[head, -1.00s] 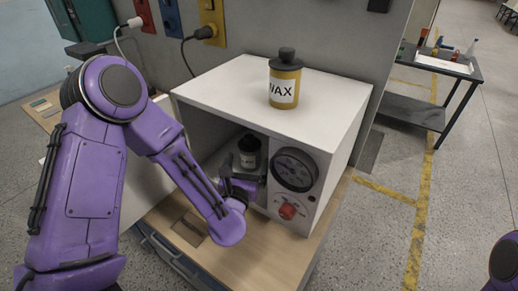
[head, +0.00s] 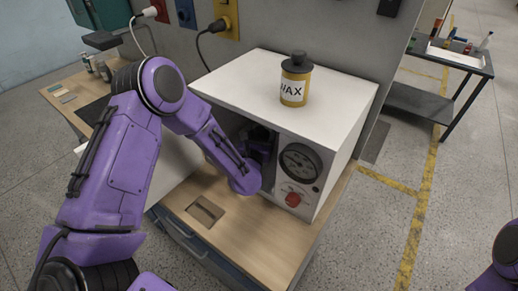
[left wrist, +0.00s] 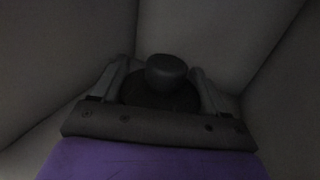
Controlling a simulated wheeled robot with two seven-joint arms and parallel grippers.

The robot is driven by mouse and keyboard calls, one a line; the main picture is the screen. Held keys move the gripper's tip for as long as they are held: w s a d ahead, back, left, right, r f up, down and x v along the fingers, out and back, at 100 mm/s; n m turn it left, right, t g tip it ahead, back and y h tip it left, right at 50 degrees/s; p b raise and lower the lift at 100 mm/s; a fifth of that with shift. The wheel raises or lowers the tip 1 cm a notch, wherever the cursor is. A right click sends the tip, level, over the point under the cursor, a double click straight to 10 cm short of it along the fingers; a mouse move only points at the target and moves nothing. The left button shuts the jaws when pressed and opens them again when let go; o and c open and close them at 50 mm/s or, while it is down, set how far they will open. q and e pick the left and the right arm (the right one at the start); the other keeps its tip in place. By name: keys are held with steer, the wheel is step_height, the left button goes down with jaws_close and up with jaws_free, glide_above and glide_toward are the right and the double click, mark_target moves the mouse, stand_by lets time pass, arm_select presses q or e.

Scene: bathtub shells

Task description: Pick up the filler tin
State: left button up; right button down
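The left wrist view shows a dark tin with a round black knob on its lid (left wrist: 166,72), inside the grey-walled box. The fingers of my left gripper (left wrist: 162,88) stand apart on both sides of this tin; any gap or contact is too dark to make out. In the head view my left gripper (head: 257,158) reaches into the open front of the white oven-like box (head: 230,88), and the tin is mostly hidden there in shadow behind it. Its label cannot be read. My right gripper is out of view.
A yellow tin labelled WAX (head: 295,82) stands on top of the box. A dial (head: 300,161) and a red knob (head: 293,199) are on its front, right of the opening. The wooden bench (head: 237,220) is mostly clear in front. A side table (head: 440,85) stands far right.

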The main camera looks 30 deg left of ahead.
arm_select(q)
jaws_close()
steer(key=shift+r, duration=0.1)
